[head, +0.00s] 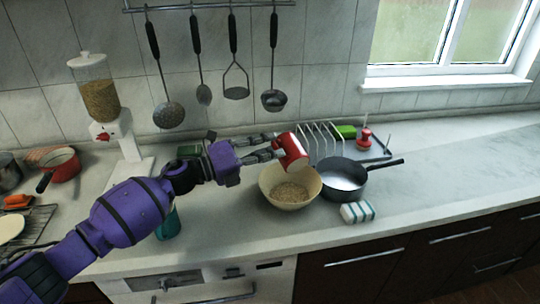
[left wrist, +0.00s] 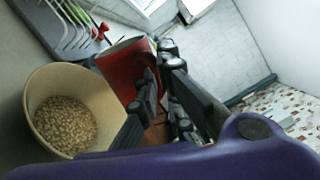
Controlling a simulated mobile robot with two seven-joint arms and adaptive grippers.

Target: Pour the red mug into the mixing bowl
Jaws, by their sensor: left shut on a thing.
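The red mug (head: 291,152) is held tilted above the back right part of the mixing bowl. My left gripper (head: 273,147) is shut on the mug. In the left wrist view the mug (left wrist: 124,66) shows beside the dark fingers of the gripper (left wrist: 158,85). The cream mixing bowl (head: 272,197) stands on the counter and holds a layer of pale grains. It also shows in the left wrist view (left wrist: 100,98). The mug's inside is hidden from me, and I see no grains falling. My right gripper is not in either view.
A dark pan (head: 341,178) stands right of the bowl, with a wire dish rack (head: 322,142) behind. A grain dispenser (head: 98,90) and a red pot (head: 62,167) are at left. The right counter is clear.

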